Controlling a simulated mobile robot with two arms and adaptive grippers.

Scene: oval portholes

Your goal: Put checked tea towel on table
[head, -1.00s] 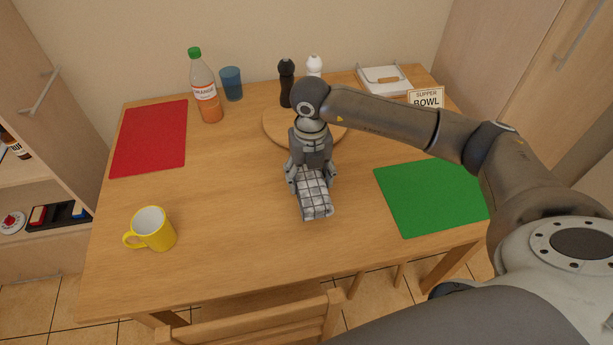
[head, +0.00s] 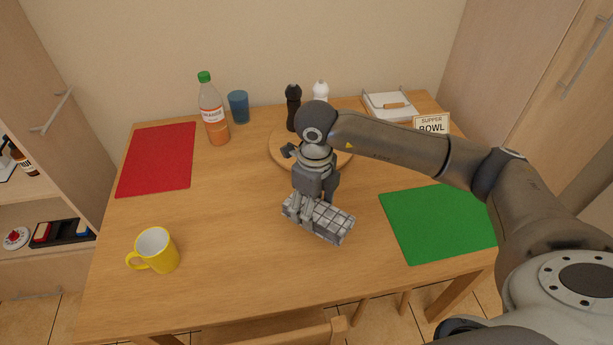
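The checked tea towel (head: 325,220), a folded grey-and-white bundle, is at the middle of the wooden table (head: 240,220) in the head view. The gripper hides part of the towel. My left gripper is not in view.
A yellow mug (head: 158,251) stands at front left, a red mat (head: 158,160) at back left, a green mat (head: 436,221) at right. Behind are a bottle (head: 213,115), a blue cup (head: 238,107), and a round board (head: 281,150) with two mills. A chair (head: 270,332) is in front.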

